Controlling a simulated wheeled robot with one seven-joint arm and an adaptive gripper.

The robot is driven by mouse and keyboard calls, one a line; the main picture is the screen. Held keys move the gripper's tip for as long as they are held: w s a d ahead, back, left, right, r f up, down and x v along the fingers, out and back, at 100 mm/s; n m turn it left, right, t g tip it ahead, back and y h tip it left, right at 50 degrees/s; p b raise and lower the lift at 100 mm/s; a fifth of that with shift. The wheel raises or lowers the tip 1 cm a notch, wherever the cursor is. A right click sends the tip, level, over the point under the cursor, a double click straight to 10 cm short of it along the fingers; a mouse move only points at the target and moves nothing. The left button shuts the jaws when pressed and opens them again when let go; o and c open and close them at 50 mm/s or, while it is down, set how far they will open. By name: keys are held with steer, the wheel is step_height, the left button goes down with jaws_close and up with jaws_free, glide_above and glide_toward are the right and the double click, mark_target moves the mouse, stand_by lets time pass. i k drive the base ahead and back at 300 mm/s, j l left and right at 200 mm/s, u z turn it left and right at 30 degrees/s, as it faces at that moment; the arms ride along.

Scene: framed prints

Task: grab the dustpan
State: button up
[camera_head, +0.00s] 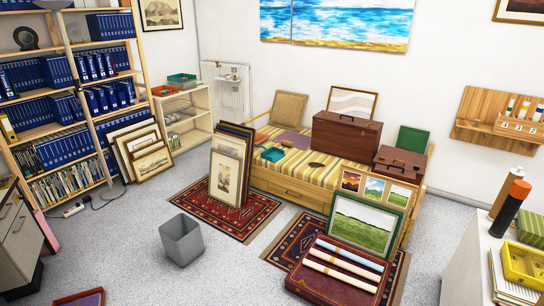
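A small teal object (272,155), which looks like the dustpan, lies on the left part of the striped daybed (300,165). It is small in the picture, so I cannot make out its shape for sure. A purple flat item (293,139) lies just behind it, and a small reddish item (262,138) is to its left. My gripper is not in view.
Framed prints (228,170) lean at the daybed's left front on a red rug (210,208). A grey bin (182,240) stands on the open floor. A large maroon case (335,272) and a green-framed landscape (362,225) block the daybed's right front. Brown suitcases (346,134) sit on the daybed.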

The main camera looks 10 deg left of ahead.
mark_target(273, 154)
steer(key=i+j+u, duration=0.2)
steer(key=i+u, duration=0.15)
steer(key=i+j+u, duration=0.1)
steer(key=i+u, duration=0.2)
steer(key=i+j+u, duration=0.2)
steer(key=i+u, duration=0.2)
steer(key=i, duration=0.15)
steer(key=i+j+u, duration=0.1)
steer(key=i+u, duration=0.25)
steer(key=i, duration=0.2)
steer(key=i+l+u, duration=0.1)
steer(key=i+u, duration=0.3)
steer(key=i, duration=0.15)
steer(key=i+z, duration=0.7)
steer(key=i+j+z, duration=0.15)
steer(key=i+z, duration=0.25)
steer(key=i+l+z, duration=0.1)
steer(key=i+z, duration=0.25)
steer(key=i, duration=0.2)
steer(key=i+z, duration=0.35)
steer(key=i, duration=0.15)
steer(key=i+l+u, duration=0.35)
steer(key=i, duration=0.2)
steer(key=i+l+u, duration=0.35)
steer(key=i+l, duration=0.15)
steer(key=i+l+u, duration=0.4)
steer(key=l, duration=0.25)
steer(key=i, duration=0.05)
